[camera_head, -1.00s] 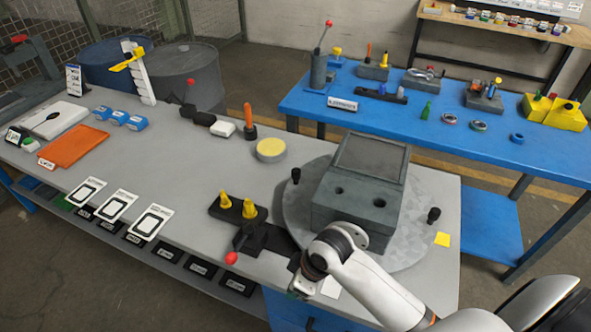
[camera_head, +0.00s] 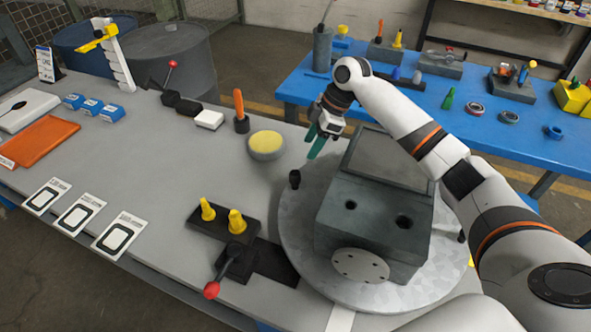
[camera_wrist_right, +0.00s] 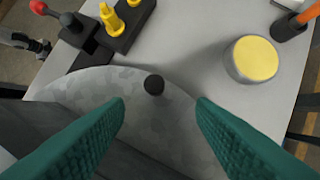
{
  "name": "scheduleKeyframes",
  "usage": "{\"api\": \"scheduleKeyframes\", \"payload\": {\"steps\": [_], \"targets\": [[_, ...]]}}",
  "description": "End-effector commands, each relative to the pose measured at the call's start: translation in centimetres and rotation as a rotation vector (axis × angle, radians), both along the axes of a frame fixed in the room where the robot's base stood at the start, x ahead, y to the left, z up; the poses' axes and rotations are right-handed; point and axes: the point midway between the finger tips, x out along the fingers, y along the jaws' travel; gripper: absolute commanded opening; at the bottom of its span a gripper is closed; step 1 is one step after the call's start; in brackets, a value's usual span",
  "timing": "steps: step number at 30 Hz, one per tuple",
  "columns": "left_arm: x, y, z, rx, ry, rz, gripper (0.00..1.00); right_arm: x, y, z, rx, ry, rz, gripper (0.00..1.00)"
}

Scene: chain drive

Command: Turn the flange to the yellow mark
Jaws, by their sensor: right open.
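A grey housing block (camera_head: 372,215) stands on a round grey turntable (camera_head: 300,232). A round plate with small holes, which looks like a flange (camera_head: 360,265), is on the housing's front face. A black peg (camera_head: 294,180) stands at the turntable's left rim. My right gripper (camera_head: 313,150) is open and empty, with teal fingers, above and behind this peg. In the right wrist view the peg (camera_wrist_right: 153,84) shows between and beyond the fingertips (camera_wrist_right: 160,105), apart from both. A yellow mark (camera_head: 471,262) barely shows behind my right arm. My left gripper is out of view.
A round yellow-topped tin (camera_head: 266,145) stands left of my right gripper. A black fixture with yellow plugs (camera_head: 222,220) and a red-knobbed lever (camera_head: 212,289) lie left of the turntable. An orange-handled tool (camera_head: 240,110) stands behind.

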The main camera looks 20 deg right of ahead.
Motion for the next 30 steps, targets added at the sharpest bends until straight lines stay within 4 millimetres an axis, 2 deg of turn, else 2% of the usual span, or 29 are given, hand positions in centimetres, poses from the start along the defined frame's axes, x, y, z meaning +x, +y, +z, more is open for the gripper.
{"api": "scheduleKeyframes", "payload": {"steps": [4, 8, 13, 17, 21, 25, 30], "targets": [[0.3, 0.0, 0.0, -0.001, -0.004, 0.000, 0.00, 0.2, 0.2, -0.7, 0.003, 0.000, 0.000, 0.50], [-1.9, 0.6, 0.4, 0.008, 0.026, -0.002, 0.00, 0.4, 0.9, -2.4, 0.003, 0.001, 0.000, 0.50], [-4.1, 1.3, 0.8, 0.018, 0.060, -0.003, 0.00, 0.8, 2.3, -5.7, 0.002, 0.002, -0.001, 0.50], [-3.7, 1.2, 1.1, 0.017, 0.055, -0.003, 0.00, 1.1, 3.2, -8.0, 0.003, 0.001, 0.001, 0.50], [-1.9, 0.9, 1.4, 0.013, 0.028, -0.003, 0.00, 1.4, 3.8, -9.8, 0.002, 0.000, -0.001, 0.50], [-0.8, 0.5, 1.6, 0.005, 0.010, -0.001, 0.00, 1.5, 4.2, -10.7, 0.002, -0.002, 0.000, 0.50], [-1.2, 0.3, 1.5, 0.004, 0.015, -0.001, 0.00, 1.5, 4.3, -11.1, 0.001, -0.003, -0.001, 0.50]]}}
